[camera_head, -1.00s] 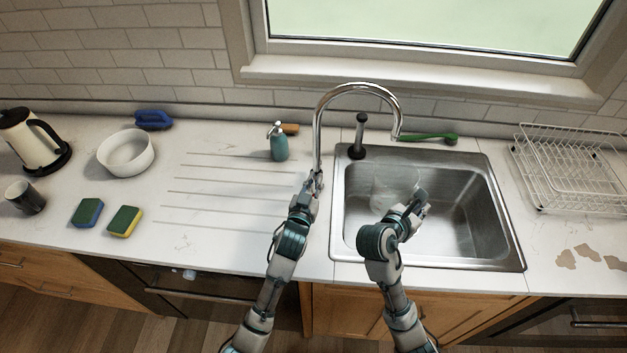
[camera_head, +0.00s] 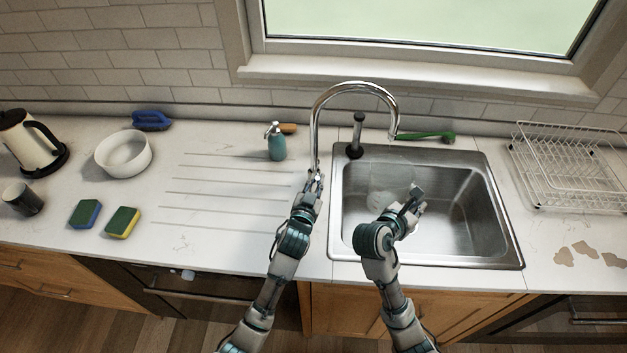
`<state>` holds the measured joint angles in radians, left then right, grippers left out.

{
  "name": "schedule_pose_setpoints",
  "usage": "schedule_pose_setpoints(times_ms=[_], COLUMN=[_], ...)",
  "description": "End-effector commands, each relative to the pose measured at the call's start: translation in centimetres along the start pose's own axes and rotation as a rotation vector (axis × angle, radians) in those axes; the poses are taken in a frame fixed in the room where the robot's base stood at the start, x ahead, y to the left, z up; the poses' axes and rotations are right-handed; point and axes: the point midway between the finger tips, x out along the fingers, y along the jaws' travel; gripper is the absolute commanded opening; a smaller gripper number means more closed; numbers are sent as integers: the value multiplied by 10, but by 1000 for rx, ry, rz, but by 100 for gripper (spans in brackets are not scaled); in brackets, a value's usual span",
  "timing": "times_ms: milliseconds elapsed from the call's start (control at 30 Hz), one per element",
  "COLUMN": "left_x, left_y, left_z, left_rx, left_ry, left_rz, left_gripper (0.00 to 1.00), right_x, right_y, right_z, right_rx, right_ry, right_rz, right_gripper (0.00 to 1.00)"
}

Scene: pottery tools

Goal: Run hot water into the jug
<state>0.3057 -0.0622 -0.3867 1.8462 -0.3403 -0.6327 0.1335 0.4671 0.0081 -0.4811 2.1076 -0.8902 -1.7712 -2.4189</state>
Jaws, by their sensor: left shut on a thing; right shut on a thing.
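The chrome tap (camera_head: 315,130) stands behind the left edge of the steel sink (camera_head: 470,215), its arched spout ending over the sink's back edge. My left gripper (camera_head: 315,181) is shut at the tap's base, on what looks like the tap lever, which the fingers mostly hide. A clear jug (camera_head: 382,190) shows faintly in the left part of the sink, below and slightly left of the spout end. My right gripper (camera_head: 415,200) is shut at the jug's right side, seemingly on its handle. Whether water runs or stands in the jug cannot be made out.
A black-headed tool (camera_head: 356,138) stands at the sink's back left, with a green brush (camera_head: 427,137) behind the sink. A soap bottle (camera_head: 276,143) is left of the tap. A wire dish rack (camera_head: 570,168) stands right. Sponges (camera_head: 123,222), a bowl (camera_head: 124,154) and a kettle (camera_head: 28,140) are left.

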Motion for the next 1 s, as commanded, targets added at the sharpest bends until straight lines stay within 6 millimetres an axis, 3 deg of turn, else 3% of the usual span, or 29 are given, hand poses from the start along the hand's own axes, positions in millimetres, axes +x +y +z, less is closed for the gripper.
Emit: schedule_pose_setpoints(times_ms=[367,1000], left_x=[5,11], left_y=[22,53], left_z=[-1,21], left_rx=[343,860], left_ry=[-58,-162], left_rz=[-3,0], left_gripper=[0,0], right_x=[0,0], right_y=[0,0], right_z=[1,1], right_rx=[1,1], right_ry=[-1,-1], right_rz=[1,0], right_gripper=[0,0])
